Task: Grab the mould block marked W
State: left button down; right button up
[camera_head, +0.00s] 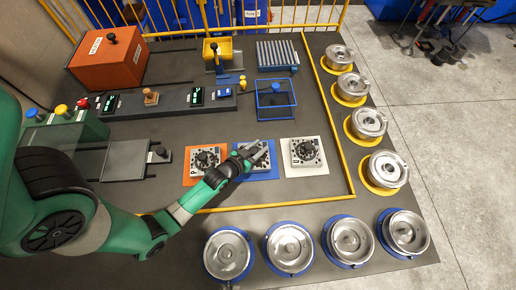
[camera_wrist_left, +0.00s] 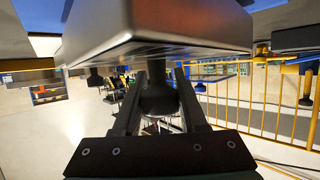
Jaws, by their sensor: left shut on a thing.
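Three metal mould blocks stand in a row: one on an orange mat (camera_head: 204,159), one on a blue mat (camera_head: 262,174), one on a white mat (camera_head: 303,153). I cannot read a W on any of them. My left gripper (camera_head: 246,153) is at the middle block (camera_head: 262,158), over the blue mat. In the left wrist view its two fingers (camera_wrist_left: 158,90) are shut around a black knob (camera_wrist_left: 158,103) on a metal block (camera_wrist_left: 160,25). I cannot tell whether this block is clear of the mat. My right gripper is not in view.
Several round metal moulds on blue stands (camera_head: 290,248) and yellow stands (camera_head: 384,172) line the front and right. A yellow rail (camera_head: 337,125) borders the work area. A blue frame (camera_head: 276,99) and a grey panel (camera_head: 180,101) stand behind the blocks.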

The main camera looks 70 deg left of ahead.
pick_arm(q)
jog(key=r, duration=0.1)
jog(key=d+r+p, duration=0.1)
jog(key=r, duration=0.1)
jog(key=r+p, duration=0.1)
jog(key=r, duration=0.1)
jog(key=shift+s+d, duration=0.2)
jog(key=shift+d, duration=0.15)
jog(key=s+d+r+b, duration=0.1)
jog(key=s+d+r, duration=0.3)
jog(key=d+r, duration=0.3)
jog(key=d, duration=0.4)
jog(key=shift+d, duration=0.2)
